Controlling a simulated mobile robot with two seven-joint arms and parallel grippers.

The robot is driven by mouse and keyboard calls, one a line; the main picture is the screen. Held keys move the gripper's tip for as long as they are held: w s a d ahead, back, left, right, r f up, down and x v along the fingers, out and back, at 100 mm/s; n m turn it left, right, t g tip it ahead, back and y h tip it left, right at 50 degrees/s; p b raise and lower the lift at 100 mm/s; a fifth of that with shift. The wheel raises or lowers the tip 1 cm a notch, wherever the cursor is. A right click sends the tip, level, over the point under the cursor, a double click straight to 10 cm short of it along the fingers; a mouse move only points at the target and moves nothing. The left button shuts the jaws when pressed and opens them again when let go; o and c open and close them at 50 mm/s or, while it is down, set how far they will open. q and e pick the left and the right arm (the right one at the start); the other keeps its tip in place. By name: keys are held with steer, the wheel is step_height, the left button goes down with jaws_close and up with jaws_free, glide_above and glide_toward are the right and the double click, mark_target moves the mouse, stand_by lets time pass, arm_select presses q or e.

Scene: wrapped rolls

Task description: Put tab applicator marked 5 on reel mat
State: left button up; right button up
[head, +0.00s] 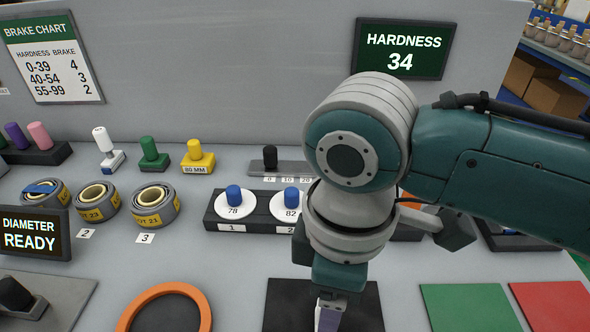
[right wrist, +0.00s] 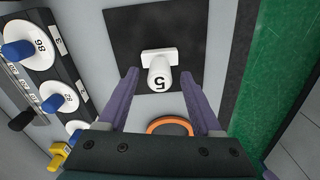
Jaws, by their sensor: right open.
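The white tab applicator marked 5 (right wrist: 160,76) shows in the right wrist view, with its base on the black mat (right wrist: 122,30). In the head view the black mat (head: 283,305) lies at the front, and my right arm hides the applicator there. My right gripper (right wrist: 159,73) is open, with a purple finger on each side of the applicator and gaps between. In the head view only a bit of my right gripper (head: 330,316) shows at the bottom edge. My left gripper is not in view.
An orange ring (head: 136,302) lies left of the black mat; a green mat (head: 468,308) and a red mat (head: 552,305) lie right. Behind are a rack (head: 257,223) of numbered discs, wrapped rolls (head: 155,206), and white, green and yellow (head: 197,158) applicators.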

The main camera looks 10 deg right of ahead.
step_height(320, 180, up, 8)
steer(key=shift+p, duration=0.55)
steer(key=s+a+f+m+t+y, duration=0.1)
steer(key=s+a+f+m+y, duration=0.15)
steer(key=s, duration=0.25)
steer(key=s+d+m+t+h, duration=0.1)
steer(key=s+d+m, duration=0.2)
steer(key=d, duration=0.3)
steer(key=s+d+r+m+t+h, duration=0.1)
steer(key=s+d+m, duration=0.3)
steer(key=d+m, duration=0.1)
steer(key=shift+d+t, duration=0.3)
steer(key=shift+d, duration=0.05)
